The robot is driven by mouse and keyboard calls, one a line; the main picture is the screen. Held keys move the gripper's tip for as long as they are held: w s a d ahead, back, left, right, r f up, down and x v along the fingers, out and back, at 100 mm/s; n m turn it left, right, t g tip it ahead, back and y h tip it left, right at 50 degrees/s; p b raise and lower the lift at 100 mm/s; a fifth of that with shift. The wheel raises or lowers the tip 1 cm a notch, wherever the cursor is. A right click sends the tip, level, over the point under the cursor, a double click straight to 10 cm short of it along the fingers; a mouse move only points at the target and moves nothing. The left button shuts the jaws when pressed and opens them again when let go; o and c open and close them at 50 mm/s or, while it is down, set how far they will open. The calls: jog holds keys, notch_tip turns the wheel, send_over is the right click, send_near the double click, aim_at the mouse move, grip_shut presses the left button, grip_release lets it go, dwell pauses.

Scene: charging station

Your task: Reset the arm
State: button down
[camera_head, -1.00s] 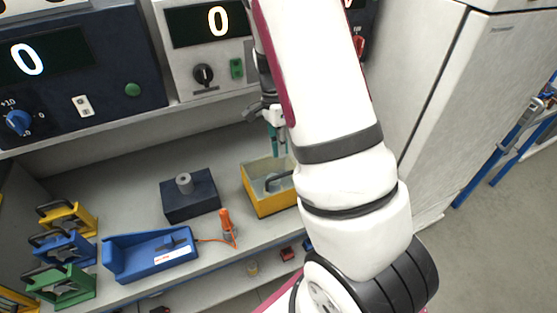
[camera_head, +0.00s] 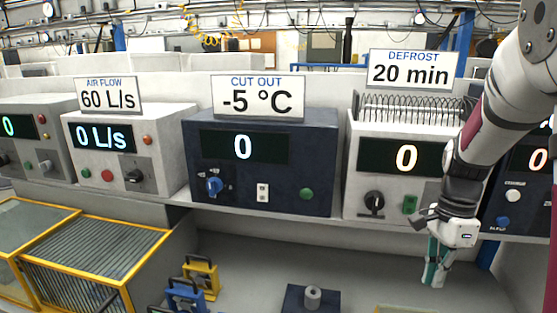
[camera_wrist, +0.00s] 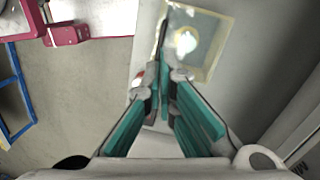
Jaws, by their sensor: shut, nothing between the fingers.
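My gripper (camera_head: 434,282) hangs at the right in the head view, its teal fingers pointing down over the grey workbench (camera_head: 370,274). It is shut and empty. In the wrist view, the teal fingers (camera_wrist: 166,92) come together at their tips. My white arm reaches down from the upper right in the head view and covers part of the units behind it. A yellow-framed tray (camera_wrist: 212,62) shows beyond the fingertips in the wrist view. It holds a pale round item that is too blurred to name.
Control units line the shelf: an air flow unit (camera_head: 120,150), a navy cut-out unit (camera_head: 263,160) and a defrost unit (camera_head: 403,158). A dark block (camera_head: 296,298) with a grey knob sits on the bench. Yellow (camera_head: 201,276) and blue (camera_head: 184,296) handled items stand left. Yellow-framed racks (camera_head: 90,250) fill the lower left.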

jog(key=s+a+r+n+t, duration=0.7)
jog(key=s+a+r+n, duration=0.6)
jog(key=a+n, duration=0.3)
jog(key=r+n, duration=0.1)
jog(key=n, duration=0.1)
jog(key=shift+s+n+h, duration=0.3)
jog(key=shift+n+h, duration=0.1)
